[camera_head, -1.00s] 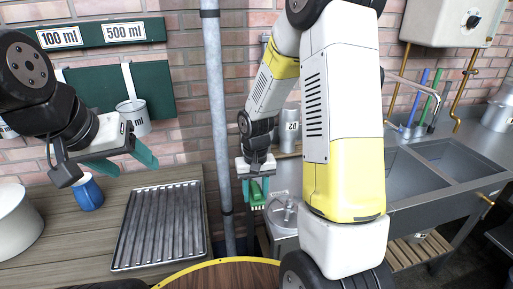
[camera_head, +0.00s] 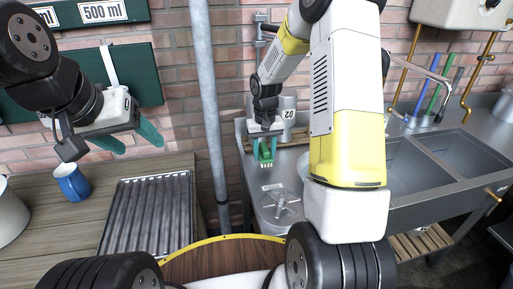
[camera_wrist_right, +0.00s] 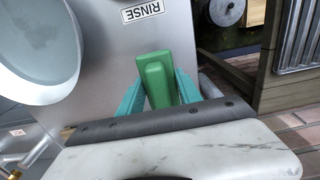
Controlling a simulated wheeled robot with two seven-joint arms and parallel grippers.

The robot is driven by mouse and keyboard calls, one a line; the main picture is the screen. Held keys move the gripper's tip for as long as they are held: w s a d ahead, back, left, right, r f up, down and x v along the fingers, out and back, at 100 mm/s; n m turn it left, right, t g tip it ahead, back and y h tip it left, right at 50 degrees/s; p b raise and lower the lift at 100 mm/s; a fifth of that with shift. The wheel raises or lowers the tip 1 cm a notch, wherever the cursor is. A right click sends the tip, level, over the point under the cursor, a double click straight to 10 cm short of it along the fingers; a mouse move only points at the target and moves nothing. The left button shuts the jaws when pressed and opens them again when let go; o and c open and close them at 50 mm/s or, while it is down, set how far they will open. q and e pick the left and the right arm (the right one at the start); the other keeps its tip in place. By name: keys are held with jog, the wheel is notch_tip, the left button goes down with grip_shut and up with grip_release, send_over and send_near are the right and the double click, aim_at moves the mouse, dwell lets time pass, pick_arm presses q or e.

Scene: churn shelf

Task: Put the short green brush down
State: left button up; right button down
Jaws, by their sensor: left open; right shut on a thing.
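The short green brush (camera_head: 264,154) is in my right gripper (camera_head: 265,150), bristles pointing down, above the left end of the metal counter (camera_head: 258,212). In the right wrist view the brush (camera_wrist_right: 154,78) sits between the two teal fingers of that gripper (camera_wrist_right: 156,92). The counter with its RINSE label (camera_wrist_right: 143,12) lies beyond it; I cannot tell the exact height of the brush above it. My left gripper (camera_head: 132,140) is open and empty above the wooden table (camera_head: 102,187), at the left.
A metal spinner-like fitting (camera_head: 281,205) stands on the counter close to the brush. A metal can (camera_head: 287,112) stands behind it. Sinks (camera_head: 452,160) lie to the right. A ridged tray (camera_head: 147,215) and blue mug (camera_head: 72,183) are on the wooden table. A grey pole (camera_head: 210,110) stands between.

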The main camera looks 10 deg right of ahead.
aim_at(264, 159)
jog(key=shift+w+d, duration=0.15)
jog(key=shift+w, duration=0.15)
jog(key=shift+f, duration=1.8)
jog(key=shift+f, duration=0.15)
jog(key=c, duration=0.8)
grip_release()
